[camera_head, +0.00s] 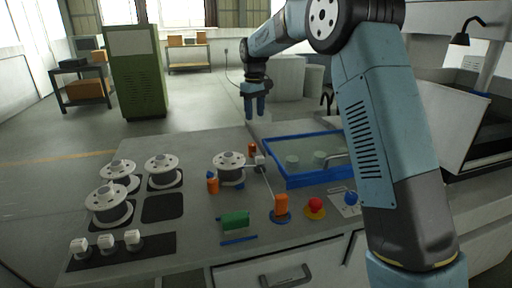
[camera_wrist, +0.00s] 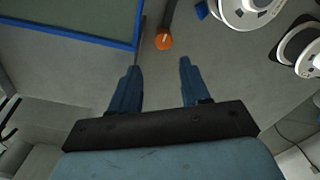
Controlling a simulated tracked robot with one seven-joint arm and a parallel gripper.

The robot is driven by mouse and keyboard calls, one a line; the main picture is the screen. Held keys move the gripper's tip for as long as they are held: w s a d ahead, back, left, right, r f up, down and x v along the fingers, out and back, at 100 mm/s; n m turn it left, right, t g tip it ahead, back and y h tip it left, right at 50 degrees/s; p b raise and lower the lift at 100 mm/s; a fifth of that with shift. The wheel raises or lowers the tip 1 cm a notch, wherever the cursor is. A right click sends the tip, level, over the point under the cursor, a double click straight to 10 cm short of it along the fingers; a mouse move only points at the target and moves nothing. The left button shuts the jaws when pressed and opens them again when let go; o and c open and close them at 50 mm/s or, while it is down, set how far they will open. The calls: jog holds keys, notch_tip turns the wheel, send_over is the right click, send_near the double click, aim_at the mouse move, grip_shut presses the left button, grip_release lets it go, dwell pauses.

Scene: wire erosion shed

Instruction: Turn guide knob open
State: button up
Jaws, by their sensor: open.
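An orange round knob with a white mark on top (camera_wrist: 164,41) shows in the wrist view, just past my fingertips. It appears to be the far orange knob (camera_head: 252,148) in the head view, between a white spool and the blue-rimmed tray. Two more orange pieces stand nearer: one on a blue base (camera_head: 281,204) and one left of the spool (camera_head: 212,186). No label tells which is the guide knob. My gripper (camera_head: 255,114) is open and empty above the bench's far edge, apart from the knob. Its two blue fingers are spread in the wrist view (camera_wrist: 159,67).
A blue-rimmed tray (camera_head: 293,184) lies right of the knob. White spools (camera_head: 229,167) stand to the left. A green block (camera_head: 235,221), a red button (camera_head: 315,205) and a blue knob (camera_head: 351,198) are nearer. Air around my gripper looks clear.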

aim_at(252, 146)
jog(key=f, duration=1)
jog(key=w+a+f, duration=0.1)
jog(key=f, duration=0.4)
jog(key=shift+c, duration=0.4)
